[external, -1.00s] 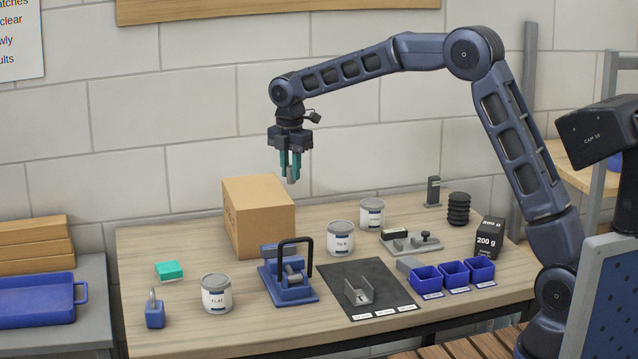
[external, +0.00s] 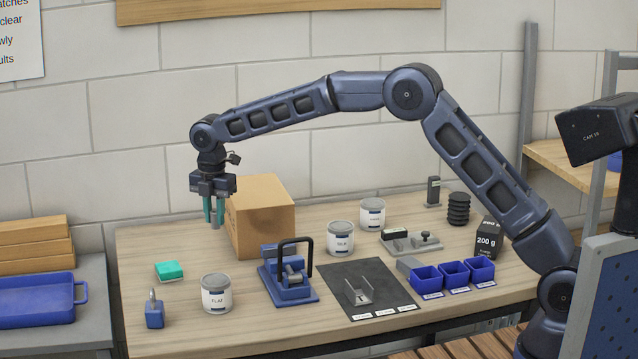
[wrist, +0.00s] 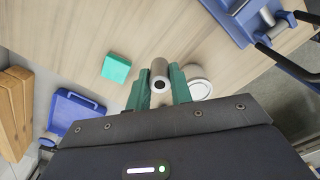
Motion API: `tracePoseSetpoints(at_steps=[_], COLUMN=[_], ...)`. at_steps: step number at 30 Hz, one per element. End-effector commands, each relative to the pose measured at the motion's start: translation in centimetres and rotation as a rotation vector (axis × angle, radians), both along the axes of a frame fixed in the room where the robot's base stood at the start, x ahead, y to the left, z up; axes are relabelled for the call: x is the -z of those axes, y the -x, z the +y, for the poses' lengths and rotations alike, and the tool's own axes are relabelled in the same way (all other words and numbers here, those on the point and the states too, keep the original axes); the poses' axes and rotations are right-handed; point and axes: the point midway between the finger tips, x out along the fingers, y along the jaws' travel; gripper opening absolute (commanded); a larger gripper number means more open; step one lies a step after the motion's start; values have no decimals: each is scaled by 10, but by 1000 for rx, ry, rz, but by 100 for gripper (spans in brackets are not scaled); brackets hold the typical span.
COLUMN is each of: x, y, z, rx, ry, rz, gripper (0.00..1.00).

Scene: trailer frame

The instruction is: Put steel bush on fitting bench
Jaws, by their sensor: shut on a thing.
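My gripper (external: 214,212) hangs above the back left of the wooden bench (external: 170,242), just left of the cardboard box in the external view. Its green fingers are shut on a grey steel bush (wrist: 158,70), whose round end with a dark hole faces the wrist camera. In the external view the bush (external: 214,225) shows as a small grey end between the fingertips, clear of the bench top. I cannot tell which surface, if any, is the fitting bench.
The cardboard box (external: 263,220) stands close beside the gripper. Below are a green block (external: 169,270), a FLAT tin (external: 216,294), a blue padlock (external: 154,312) and a blue clamp device (external: 288,280). A side table at left holds a blue tray (external: 37,300). Bench top around the green block is bare.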

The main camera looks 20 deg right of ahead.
Motion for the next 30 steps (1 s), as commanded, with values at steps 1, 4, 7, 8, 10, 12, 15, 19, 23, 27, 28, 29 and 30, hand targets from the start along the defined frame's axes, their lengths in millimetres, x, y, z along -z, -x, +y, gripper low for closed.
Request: tracePoseSetpoints(at_steps=[1, 4, 7, 8, 10, 12, 15, 19, 23, 27, 28, 29, 30], x=[12, 34, 56, 62, 76, 87, 97, 104, 113, 132, 137, 140, 144], y=[0, 0, 0, 0, 0, 0, 0, -1, 0, 0, 0, 0, 0], z=[0, -1, 0, 0, 0, 0, 0, 0, -1, 0, 0, 0, 0], rx=[0, 0, 0, 0, 0, -1, 0, 1, 1, 1, 1, 1, 1], ry=[2, 2, 2, 2, 2, 1, 0, -1, 1, 0, 1, 1, 1], rz=[0, 2, 1, 2, 2, 1, 0, -1, 1, 1, 2, 2, 1], gripper=[0, 0, 0, 0, 0, 0, 0, 0, 0, 0, 0, 0, 0])
